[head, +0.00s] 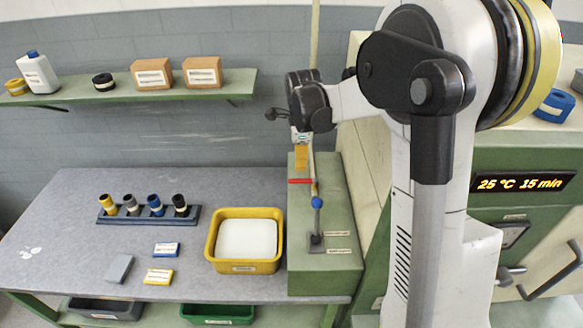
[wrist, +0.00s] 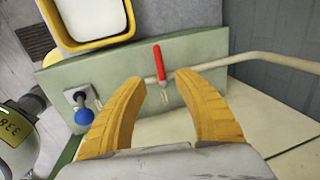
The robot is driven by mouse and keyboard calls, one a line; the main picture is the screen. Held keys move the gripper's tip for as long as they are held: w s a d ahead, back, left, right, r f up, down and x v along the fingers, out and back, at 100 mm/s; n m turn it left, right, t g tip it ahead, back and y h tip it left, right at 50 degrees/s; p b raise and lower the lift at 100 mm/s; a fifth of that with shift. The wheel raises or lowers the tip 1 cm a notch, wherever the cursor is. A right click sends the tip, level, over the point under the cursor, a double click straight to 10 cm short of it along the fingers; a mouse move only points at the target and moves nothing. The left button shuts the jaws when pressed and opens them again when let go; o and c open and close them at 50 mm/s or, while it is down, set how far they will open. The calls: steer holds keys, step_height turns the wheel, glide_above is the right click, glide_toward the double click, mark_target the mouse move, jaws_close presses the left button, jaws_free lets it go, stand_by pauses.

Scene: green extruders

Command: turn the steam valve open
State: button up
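A red lever handle (wrist: 158,62) sits on a cream pipe (wrist: 235,60) at the green cabinet; it fits a steam valve, though no label on it is readable. It also shows in the head view (head: 300,181), lying crosswise. My gripper (wrist: 160,88) is open and empty, its two yellow fingers apart. In the wrist view the red handle appears beyond the gap between the fingertips. In the head view my gripper (head: 301,157) hangs above the handle, its fingers pointing down. I cannot tell the exact distance between them.
A lever with a blue knob (head: 317,202) stands on the green cabinet (head: 325,284), close to the red handle. A yellow bin (head: 213,240) with white contents is left of the cabinet. A dark rack (head: 150,216) holds several bottles. A machine with a display (head: 524,183) stands right.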

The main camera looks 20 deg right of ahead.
mark_target(300, 180)
steer(key=f, duration=0.3)
steer(key=w+f+b, duration=0.1)
steer(key=f, duration=0.6)
steer(key=shift+w+d+f, duration=0.15)
steer(key=shift+w+d, duration=0.2)
steer(key=shift+d, duration=0.05)
steer(key=shift+s, duration=0.1)
jaws_close()
